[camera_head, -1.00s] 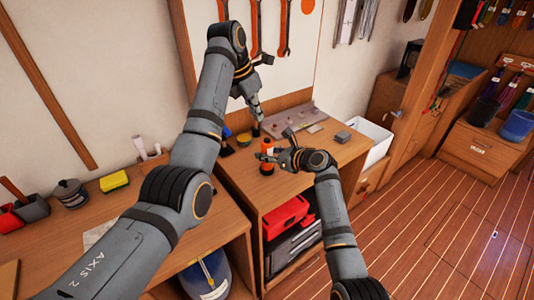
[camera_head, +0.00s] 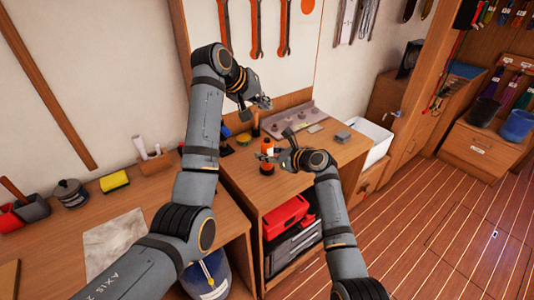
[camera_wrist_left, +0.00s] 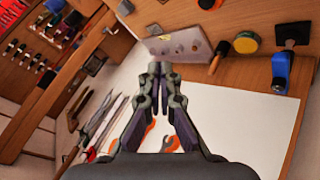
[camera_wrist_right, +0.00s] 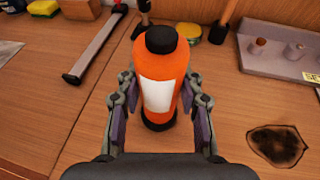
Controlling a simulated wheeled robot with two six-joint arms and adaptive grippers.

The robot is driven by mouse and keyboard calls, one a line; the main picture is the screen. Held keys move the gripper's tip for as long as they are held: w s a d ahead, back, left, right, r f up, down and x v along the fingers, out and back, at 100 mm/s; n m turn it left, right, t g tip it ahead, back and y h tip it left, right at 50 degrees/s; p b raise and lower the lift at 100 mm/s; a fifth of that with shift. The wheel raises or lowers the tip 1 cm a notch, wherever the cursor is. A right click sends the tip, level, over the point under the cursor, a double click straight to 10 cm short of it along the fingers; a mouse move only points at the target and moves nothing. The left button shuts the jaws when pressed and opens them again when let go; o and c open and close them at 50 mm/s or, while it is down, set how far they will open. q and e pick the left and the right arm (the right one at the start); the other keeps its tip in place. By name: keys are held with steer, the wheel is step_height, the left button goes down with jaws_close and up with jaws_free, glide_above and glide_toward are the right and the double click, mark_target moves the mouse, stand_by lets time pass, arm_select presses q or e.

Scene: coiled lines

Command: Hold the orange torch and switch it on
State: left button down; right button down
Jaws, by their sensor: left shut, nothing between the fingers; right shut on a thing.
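The orange torch (camera_head: 267,158) is upright at the workbench, with a black top and a white label. In the right wrist view the torch (camera_wrist_right: 180,65) stands between the fingers of my right gripper (camera_wrist_right: 160,105), which is shut on its body. No light from the torch is visible. My right gripper also shows in the head view (camera_head: 278,158). My left gripper (camera_head: 264,103) is shut and empty, above and behind the torch, apart from it. In the left wrist view its fingertips (camera_wrist_left: 159,68) meet, and the torch is not seen there.
Orange wrenches (camera_head: 256,30) hang on the wall panel. A white bin (camera_head: 375,142) stands to the right.

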mark_target(265, 140)
arm_select(q)
steer(key=shift+f, duration=4.4)
steer(key=shift+f, duration=0.1)
steer(key=shift+f, duration=0.3)
steer(key=shift+f, duration=0.35)
steer(key=shift+r, duration=0.75)
steer(key=shift+r, duration=0.1)
step_height(265, 140, up, 6)
steer(key=shift+f, duration=0.1)
